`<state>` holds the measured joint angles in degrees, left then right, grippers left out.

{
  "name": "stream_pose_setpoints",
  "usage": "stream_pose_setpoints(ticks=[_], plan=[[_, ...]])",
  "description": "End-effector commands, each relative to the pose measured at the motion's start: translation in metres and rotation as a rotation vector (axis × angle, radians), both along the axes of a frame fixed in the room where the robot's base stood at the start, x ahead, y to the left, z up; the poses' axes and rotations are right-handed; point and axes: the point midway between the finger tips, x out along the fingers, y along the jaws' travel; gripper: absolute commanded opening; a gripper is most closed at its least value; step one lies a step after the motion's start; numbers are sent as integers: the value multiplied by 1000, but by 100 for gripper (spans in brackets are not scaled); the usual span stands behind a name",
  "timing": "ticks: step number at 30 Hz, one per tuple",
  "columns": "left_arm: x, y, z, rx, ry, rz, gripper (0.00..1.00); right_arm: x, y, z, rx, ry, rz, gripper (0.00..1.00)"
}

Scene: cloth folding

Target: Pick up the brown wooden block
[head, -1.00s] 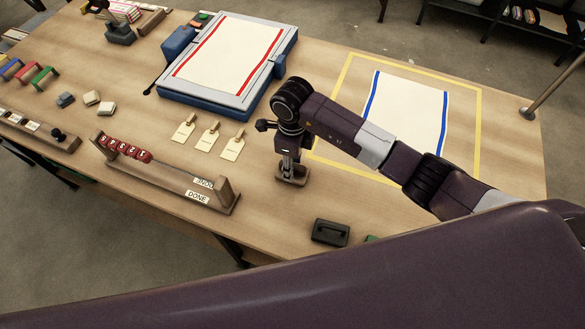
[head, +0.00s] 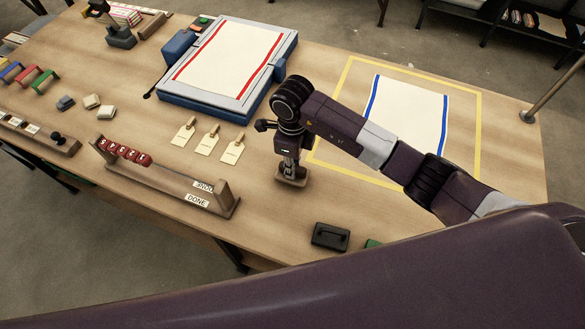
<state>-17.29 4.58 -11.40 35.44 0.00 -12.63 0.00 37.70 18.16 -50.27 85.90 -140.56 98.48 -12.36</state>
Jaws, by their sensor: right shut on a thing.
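The brown wooden block (head: 291,179) is on the table just right of the bead counter's right end. My right gripper (head: 290,170) points straight down over it and is shut on it, with the fingers at the block's middle. The fingertips are small and partly hidden by the block. Whether the block touches the table or is slightly above it, I cannot tell. My left gripper is not in view.
The bead counter (head: 165,188) stands close on the left. Several paper tags (head: 208,141) lie behind it. A blue-framed press with a red-striped cloth (head: 230,55) is farther back. A blue-striped cloth (head: 405,112) lies in a yellow outline. A black box (head: 330,236) sits near the front edge.

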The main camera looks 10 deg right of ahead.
Motion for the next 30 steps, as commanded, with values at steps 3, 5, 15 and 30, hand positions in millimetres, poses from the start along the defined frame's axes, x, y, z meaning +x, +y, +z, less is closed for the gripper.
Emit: stream_pose_setpoints(ticks=[3, 5, 15, 30], plan=[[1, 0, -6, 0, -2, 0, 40, 2, 0, 18, 1, -8, 4, 0], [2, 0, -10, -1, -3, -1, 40, 3, 1, 31, 3, -9, 3, 0], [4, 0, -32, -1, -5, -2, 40, 2, 0, 128, -1, -10, 3, 0], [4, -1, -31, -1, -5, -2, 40, 0, 0, 187, 0, -2, 2, 0]])
